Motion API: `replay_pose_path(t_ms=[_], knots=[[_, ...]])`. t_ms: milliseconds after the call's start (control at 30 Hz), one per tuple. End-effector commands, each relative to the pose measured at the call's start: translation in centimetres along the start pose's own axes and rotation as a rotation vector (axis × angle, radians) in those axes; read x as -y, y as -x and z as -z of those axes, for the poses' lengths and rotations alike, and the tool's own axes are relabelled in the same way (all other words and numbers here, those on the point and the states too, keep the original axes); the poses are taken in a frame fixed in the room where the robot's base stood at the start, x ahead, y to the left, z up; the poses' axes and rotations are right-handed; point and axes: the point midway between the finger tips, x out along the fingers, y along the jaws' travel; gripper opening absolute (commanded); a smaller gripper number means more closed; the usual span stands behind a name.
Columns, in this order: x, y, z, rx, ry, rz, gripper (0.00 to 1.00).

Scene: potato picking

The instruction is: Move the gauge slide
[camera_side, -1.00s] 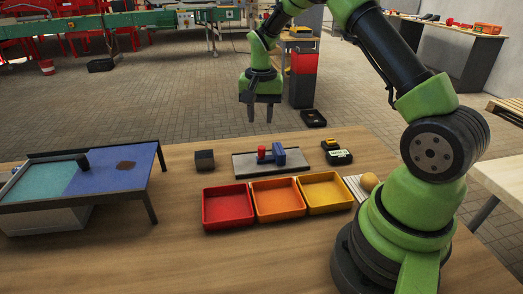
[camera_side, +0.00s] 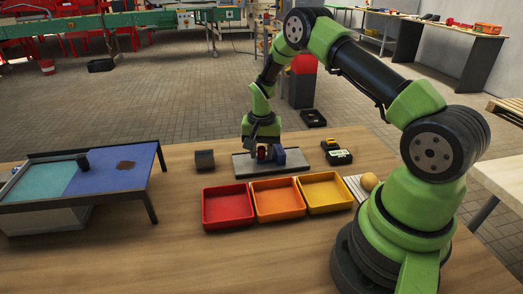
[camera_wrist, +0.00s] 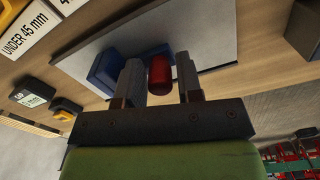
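The gauge is a flat grey plate (camera_side: 243,166) with a blue block (camera_side: 279,157) and a red knob (camera_side: 262,153) on it. In the wrist view the blue block (camera_wrist: 112,68) lies left of the red knob (camera_wrist: 159,75), on the pale plate (camera_wrist: 208,38). My gripper (camera_wrist: 160,70) is open, its two fingers on either side of the red knob with a visible gap on each side. In the side view my gripper (camera_side: 262,150) is low over the plate and partly hides the knob.
Red (camera_side: 227,222), orange (camera_side: 277,214) and yellow (camera_side: 324,205) trays stand in front of the plate. A dark block (camera_side: 204,160) is to its left, black-yellow devices (camera_side: 337,155) to its right. A round tan object (camera_side: 369,181) lies near my base. A blue-topped stand (camera_side: 115,172) is at left.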

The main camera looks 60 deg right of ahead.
Motion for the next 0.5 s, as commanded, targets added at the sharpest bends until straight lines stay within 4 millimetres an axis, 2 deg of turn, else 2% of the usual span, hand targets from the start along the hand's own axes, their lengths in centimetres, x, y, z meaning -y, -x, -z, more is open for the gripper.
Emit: replay_pose_path(t_ms=[100, 233, 267, 400, 500], knots=[[0.0, 0.0, 0.0, 0.0, 0.0, 0.0, 0.33], [0.0, 0.0, 0.0, 0.0, 0.0, 0.0, 0.03], [0.0, 0.1, 0.0, 0.0, 0.0, 0.0, 0.0], [0.1, 0.1, 0.0, 0.0, 0.001, 0.0, 0.0], [1.3, 0.1, -0.3, -0.001, 0.006, 0.001, 0.0]])
